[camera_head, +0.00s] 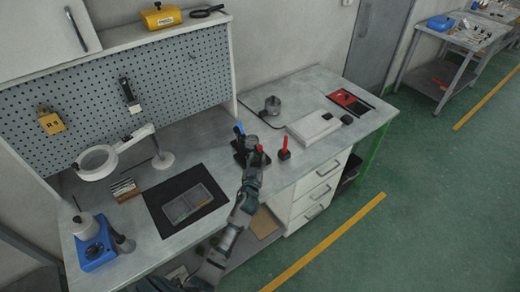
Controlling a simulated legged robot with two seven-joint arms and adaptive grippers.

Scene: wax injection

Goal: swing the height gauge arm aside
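No part can be told for certain as the height gauge arm. A small dark device (240,146) with a blue tip and red part stands on the bench. A red-handled piece on a dark base (284,150) stands just right of it. My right gripper is not in view.
A white ring magnifier (97,163) on a stand and a black mat (160,213) with a grey divided tray (188,203) are at left. A pegboard (170,82) backs the bench.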

